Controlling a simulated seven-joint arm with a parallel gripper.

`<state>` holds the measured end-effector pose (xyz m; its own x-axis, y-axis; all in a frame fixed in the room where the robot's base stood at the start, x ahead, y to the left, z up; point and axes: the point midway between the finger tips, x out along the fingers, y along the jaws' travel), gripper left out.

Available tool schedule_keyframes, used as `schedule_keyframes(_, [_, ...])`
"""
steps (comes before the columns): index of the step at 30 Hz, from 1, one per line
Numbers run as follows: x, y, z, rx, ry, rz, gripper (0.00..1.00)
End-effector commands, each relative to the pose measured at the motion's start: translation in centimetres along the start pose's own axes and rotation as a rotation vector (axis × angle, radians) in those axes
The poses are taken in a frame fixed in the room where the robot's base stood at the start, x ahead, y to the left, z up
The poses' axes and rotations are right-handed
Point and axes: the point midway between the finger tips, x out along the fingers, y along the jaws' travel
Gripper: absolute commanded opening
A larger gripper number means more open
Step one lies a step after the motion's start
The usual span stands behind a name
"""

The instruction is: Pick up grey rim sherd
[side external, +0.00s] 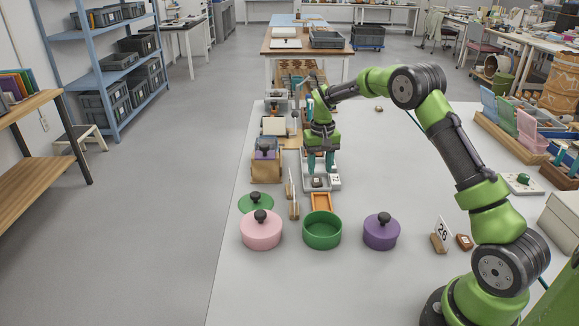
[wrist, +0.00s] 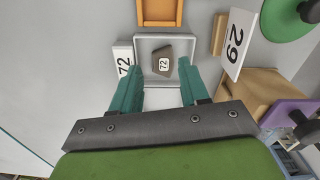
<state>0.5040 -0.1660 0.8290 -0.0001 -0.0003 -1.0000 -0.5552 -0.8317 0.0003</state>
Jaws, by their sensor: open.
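In the side view the sherd (side external: 317,183) shows as a small dark piece in the tray, below my gripper. My gripper (side external: 320,173) points down over the tray. In the wrist view the teal fingers of my gripper (wrist: 159,68) are spread apart, one on each side of the sherd's near part. Nothing is held between them. I cannot tell how far the fingertips are above the tray floor.
An orange tray (side external: 321,202) lies close in front. An open green pot (side external: 322,232), a lidded pink pot (side external: 261,232) and a lidded purple pot (side external: 381,233) stand nearer. The table's right middle is mostly clear.

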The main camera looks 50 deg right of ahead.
Motion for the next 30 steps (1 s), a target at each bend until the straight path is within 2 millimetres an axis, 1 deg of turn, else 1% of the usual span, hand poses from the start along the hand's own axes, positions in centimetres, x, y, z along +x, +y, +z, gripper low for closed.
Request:
schedule_keyframes(10, [4.5, -0.2, -0.5, -0.001, -0.002, 0.000, 0.45])
schedule_keyframes(13, [5.2, -0.2, -0.5, -0.001, -0.001, 0.000, 0.45])
schedule_keyframes(20, [5.2, -0.2, -0.5, 0.000, 0.000, 0.000, 0.45])
schedule_keyframes(28, [5.2, -0.2, -0.5, -0.001, 0.000, 0.000, 0.03])
schedule_keyframes(30, [5.2, -0.2, -0.5, -0.001, 0.000, 0.000, 0.02])
